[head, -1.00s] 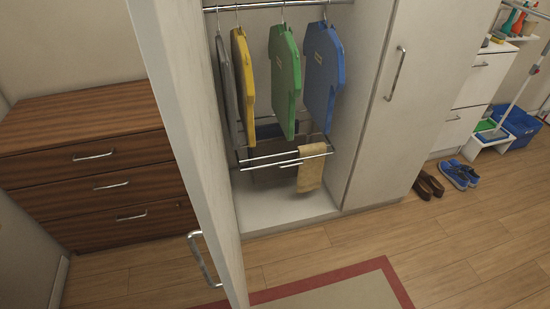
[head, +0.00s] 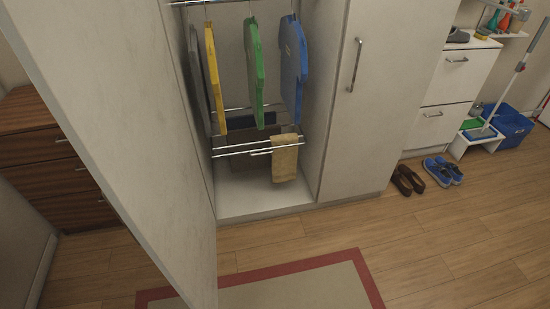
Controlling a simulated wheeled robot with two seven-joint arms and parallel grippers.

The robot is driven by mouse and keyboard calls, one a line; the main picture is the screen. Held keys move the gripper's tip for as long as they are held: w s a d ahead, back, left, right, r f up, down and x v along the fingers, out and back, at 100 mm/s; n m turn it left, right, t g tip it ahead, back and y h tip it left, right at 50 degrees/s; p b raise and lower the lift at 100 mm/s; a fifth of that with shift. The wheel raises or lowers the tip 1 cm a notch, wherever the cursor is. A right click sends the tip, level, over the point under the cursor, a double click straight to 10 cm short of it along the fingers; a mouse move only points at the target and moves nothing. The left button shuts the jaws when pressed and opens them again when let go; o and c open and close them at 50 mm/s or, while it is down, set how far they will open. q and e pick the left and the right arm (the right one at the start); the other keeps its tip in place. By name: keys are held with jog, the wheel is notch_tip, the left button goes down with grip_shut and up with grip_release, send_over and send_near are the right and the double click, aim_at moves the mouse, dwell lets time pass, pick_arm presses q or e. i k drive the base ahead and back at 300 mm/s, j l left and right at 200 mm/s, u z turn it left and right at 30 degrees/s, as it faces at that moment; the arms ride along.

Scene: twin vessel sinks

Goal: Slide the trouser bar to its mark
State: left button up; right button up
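The trouser bar (head: 235,151) is a chrome rack of thin rods low inside the open wardrobe in the head view. A tan cloth (head: 285,158) hangs over its right end. Darker cloth (head: 240,168) hangs behind the front rods. I cannot make out a mark on or near the bar. Neither of my grippers is in view.
The open wardrobe door (head: 125,130) stands close on the left. Grey, yellow (head: 214,80), green (head: 254,70) and blue (head: 293,65) garments hang above the bar. A closed door (head: 375,100) flanks it right. Shoes (head: 425,175) and a rug (head: 290,285) lie on the floor.

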aim_at(249, 149)
jog(key=i+l, duration=0.2)
jog(key=l, duration=0.15)
jog(key=i+l+u, duration=0.15)
jog(key=l, duration=0.25)
jog(key=i+l, duration=0.15)
jog(key=l, duration=0.25)
